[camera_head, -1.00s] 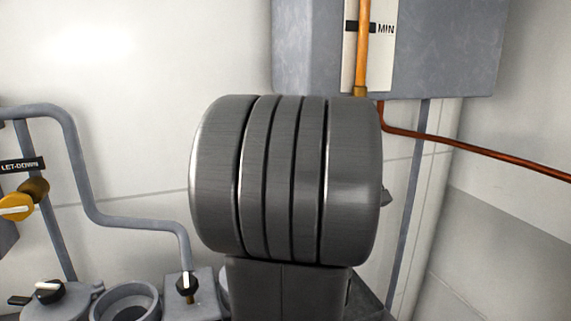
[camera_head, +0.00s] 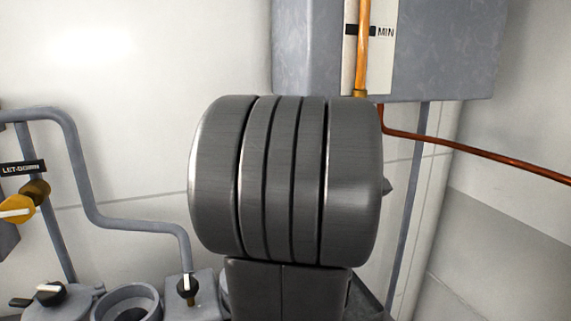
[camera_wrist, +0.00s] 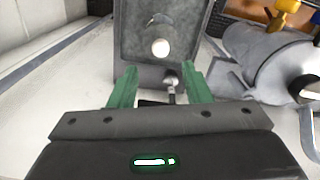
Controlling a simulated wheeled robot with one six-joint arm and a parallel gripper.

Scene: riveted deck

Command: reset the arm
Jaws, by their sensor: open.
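My gripper (camera_wrist: 156,88) shows in the wrist view with its two green fingers apart and nothing between them. Beyond the fingertips stands a grey box-shaped fitting (camera_wrist: 150,30) with a round pale knob on its face. A small metal fitting (camera_wrist: 171,82) shows between the fingers, lower down; I cannot tell its distance from them. In the head view my own dark ribbed arm joint fills the middle, and the gripper is hidden there.
A grey cylindrical vessel (camera_wrist: 265,60) with a yellow handle (camera_wrist: 287,6) lies right of the fingers. In the head view, a grey tank (camera_head: 440,50) with a MIN gauge, a copper pipe (camera_head: 480,152), a grey pipe (camera_head: 85,170) and a yellow LET-DOWN valve (camera_head: 18,207) surround my arm.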

